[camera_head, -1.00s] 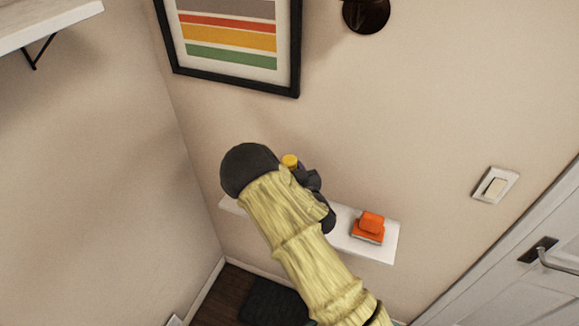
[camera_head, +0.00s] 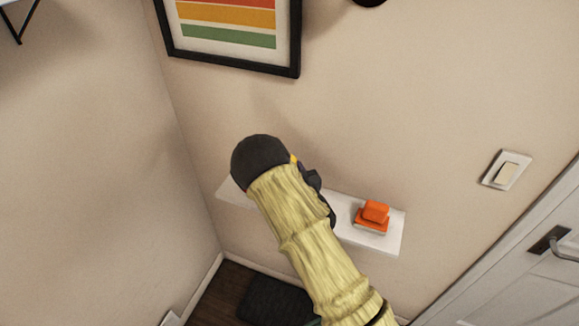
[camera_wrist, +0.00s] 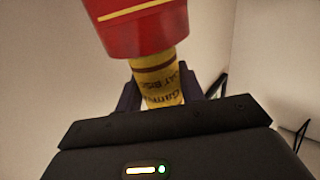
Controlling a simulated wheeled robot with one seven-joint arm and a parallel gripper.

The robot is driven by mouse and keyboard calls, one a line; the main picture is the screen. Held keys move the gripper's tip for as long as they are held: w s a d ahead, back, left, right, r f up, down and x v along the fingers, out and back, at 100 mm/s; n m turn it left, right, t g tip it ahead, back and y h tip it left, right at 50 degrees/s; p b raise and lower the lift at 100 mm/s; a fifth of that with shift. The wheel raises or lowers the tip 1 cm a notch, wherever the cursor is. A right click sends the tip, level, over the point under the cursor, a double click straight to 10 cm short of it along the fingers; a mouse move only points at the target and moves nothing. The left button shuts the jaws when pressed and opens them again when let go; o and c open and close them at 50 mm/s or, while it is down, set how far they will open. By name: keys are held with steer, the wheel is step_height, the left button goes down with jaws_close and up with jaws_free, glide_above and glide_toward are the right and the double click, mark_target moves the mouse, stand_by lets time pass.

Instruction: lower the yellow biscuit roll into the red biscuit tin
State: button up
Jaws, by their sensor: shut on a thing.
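The yellow biscuit roll (camera_wrist: 160,85) has dark lettering and stands between the fingers of my gripper (camera_wrist: 160,95) in the wrist view. My gripper is shut on it. The red biscuit tin (camera_wrist: 139,24), with a thin yellow band, fills the top of the wrist view. Its curved edge meets the far end of the roll and hides it; I cannot tell whether that end is inside the tin or behind it. In the head view only a small yellow bit of the roll (camera_head: 294,159) shows beside my dark wrist, and the tin is largely or wholly hidden there.
A white wall shelf (camera_head: 388,241) lies under and behind my arm. An orange block-like item (camera_head: 374,214) sits on its right part. A framed striped picture (camera_head: 232,32) hangs above. A light switch (camera_head: 506,171) and a white door (camera_head: 530,290) are at the right.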

steer(key=shift+f+b, duration=1.25)
steer(key=shift+f, duration=0.35)
steer(key=o, duration=1.1)
steer(key=shift+d, duration=0.1)
